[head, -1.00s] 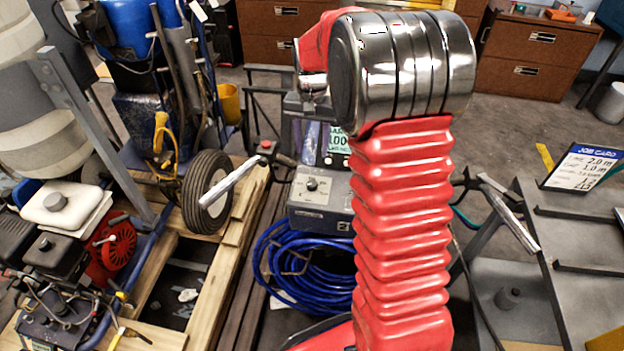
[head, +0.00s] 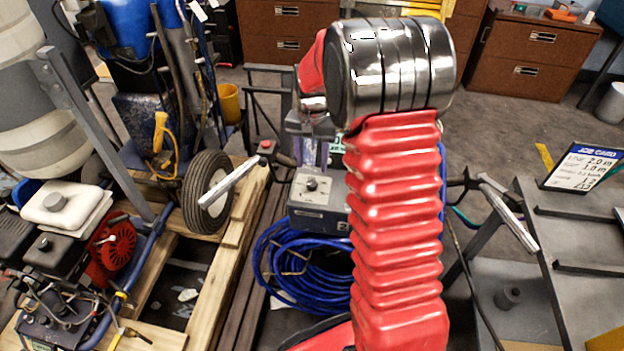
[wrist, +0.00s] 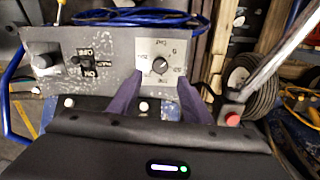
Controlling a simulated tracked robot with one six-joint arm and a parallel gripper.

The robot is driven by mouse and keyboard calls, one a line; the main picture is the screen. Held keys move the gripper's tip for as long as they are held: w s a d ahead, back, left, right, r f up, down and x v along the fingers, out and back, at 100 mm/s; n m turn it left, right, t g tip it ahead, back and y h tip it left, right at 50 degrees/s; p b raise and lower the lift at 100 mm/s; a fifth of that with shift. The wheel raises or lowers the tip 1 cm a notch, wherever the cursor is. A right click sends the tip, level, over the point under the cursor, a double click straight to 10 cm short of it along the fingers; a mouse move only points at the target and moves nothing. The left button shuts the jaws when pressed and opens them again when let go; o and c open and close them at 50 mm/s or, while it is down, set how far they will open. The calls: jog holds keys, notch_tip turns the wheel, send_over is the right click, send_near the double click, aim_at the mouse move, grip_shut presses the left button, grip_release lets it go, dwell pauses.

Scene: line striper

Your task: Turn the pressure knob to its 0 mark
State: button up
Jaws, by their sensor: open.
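The pressure knob is a small dark round knob (wrist: 160,66) on a pale square dial plate (wrist: 172,50) with printed marks. Its pointer and the mark it faces are too small to read surely. In the head view the knob (head: 312,185) sits on top of a grey control box (head: 322,217). My gripper (wrist: 159,82) is open, its two purple fingers on either side of the knob's near side, with a gap between them. I cannot tell whether either finger touches it. In the head view my gripper (head: 313,156) is just behind the knob, partly hidden by my arm.
The wrist view shows a black switch (wrist: 86,64) and another knob (wrist: 45,60) on the same panel. A handlebar (head: 232,184) and a red button (head: 266,144) are close to the box. Coiled blue hose (head: 292,265) lies below. A job card (head: 583,166) stands at right.

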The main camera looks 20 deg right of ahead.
aim_at(312, 183)
notch_tip(312, 183, down, 8)
dwell(0.4)
jog(key=c, duration=1.1)
